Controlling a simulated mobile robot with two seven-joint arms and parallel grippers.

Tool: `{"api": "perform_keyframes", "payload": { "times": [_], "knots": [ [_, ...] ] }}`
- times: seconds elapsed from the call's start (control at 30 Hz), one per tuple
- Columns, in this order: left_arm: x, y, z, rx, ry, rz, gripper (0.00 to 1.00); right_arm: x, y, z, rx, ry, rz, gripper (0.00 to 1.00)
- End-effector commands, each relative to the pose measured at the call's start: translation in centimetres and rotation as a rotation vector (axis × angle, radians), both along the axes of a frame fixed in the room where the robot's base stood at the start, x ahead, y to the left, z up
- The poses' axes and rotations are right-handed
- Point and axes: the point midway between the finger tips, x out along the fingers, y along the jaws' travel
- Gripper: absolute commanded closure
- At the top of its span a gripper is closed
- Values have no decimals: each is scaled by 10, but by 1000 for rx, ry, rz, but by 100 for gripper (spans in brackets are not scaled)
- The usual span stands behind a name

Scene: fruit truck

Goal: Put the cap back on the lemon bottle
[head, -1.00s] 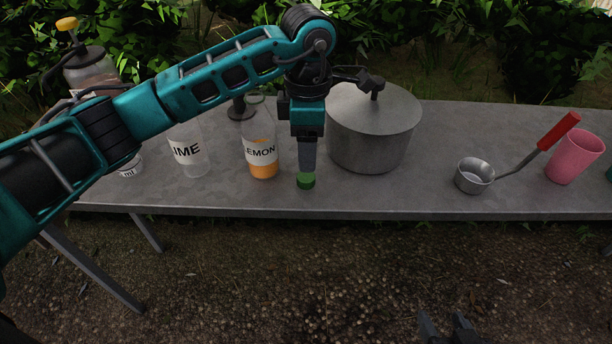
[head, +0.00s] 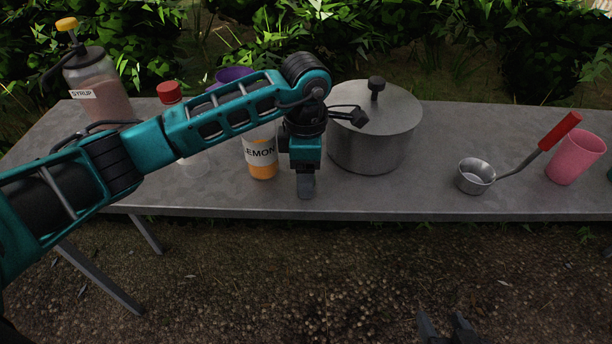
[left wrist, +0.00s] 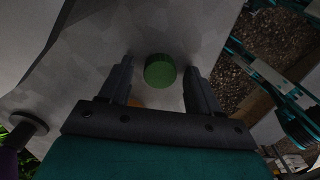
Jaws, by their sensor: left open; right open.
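The lemon bottle (head: 261,170) stands upright on the table, with orange liquid at its bottom and a LEMON label. My left arm hides its top in the head view. The green cap (left wrist: 160,71) lies on the table, between the fingers of my left gripper in the left wrist view. In the head view the left gripper (head: 306,192) points down just right of the lemon bottle and hides the cap. The left gripper is open, with gaps on both sides of the cap. My right gripper (head: 446,326) is open and empty at the bottom edge, away from the table.
A lidded metal pot (head: 370,145) stands close behind and right of the left gripper. A red-capped bottle (head: 169,93), a syrup dispenser (head: 101,101) and a purple item (head: 236,74) are partly behind my arm. A red-handled ladle (head: 474,178) and pink cup (head: 575,157) stand right.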

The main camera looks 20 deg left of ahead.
Motion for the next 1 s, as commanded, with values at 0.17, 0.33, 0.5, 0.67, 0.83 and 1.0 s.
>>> {"api": "perform_keyframes", "payload": {
  "times": [0.17, 0.33, 0.5, 0.67, 0.83, 1.0],
  "knots": [
    [0, 0, 0, 0, 0, 0, 37, 0, 0, 0, 1, 0, 1, 43],
    [0, 0, 0, 0, 0, -1, 46, 0, 0, 0, 0, 0, 1, 43],
    [0, 0, 1, 0, 0, -1, 62, 0, 0, 0, -3, -1, 3, 43],
    [0, 0, 1, 0, 0, -1, 78, 0, -1, 0, -5, -1, 5, 43],
    [0, 0, 1, 0, 0, -1, 93, 0, -1, 0, -5, -1, 5, 43],
    [0, 0, 1, 0, 0, -1, 94, 0, -1, 1, -5, -2, 5, 43]
  ]
}}
